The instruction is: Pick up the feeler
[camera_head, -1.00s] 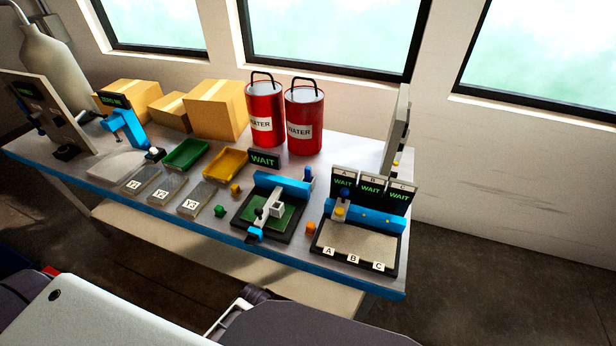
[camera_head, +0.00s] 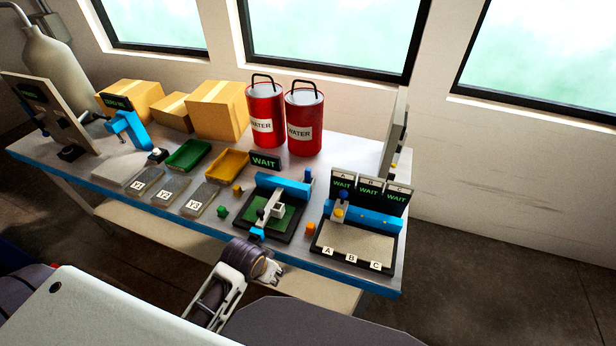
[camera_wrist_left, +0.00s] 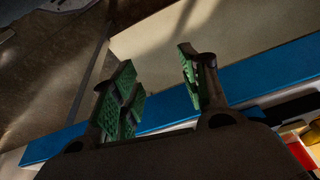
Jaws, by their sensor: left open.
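My left gripper (camera_head: 271,271) is in front of the table's near edge, below the middle fixture. In the left wrist view its two green-padded fingers (camera_wrist_left: 160,88) stand apart with nothing between them. The middle fixture (camera_head: 275,210) has a green plate, a blue bar at the back and a white and black piece on top. I cannot tell for sure which thing is the feeler; small pieces on the table include a green one (camera_head: 222,211), a yellow one (camera_head: 237,190) and an orange one (camera_head: 310,229). My right gripper is not in view.
The table's blue front edge (camera_head: 180,228) lies beyond the gripper. Plates Y1 to Y3, a green tray (camera_head: 188,155) and a yellow tray (camera_head: 228,165) are left. A tray marked A, B, C (camera_head: 355,246) is right. Two red water cans (camera_head: 304,120) stand behind.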

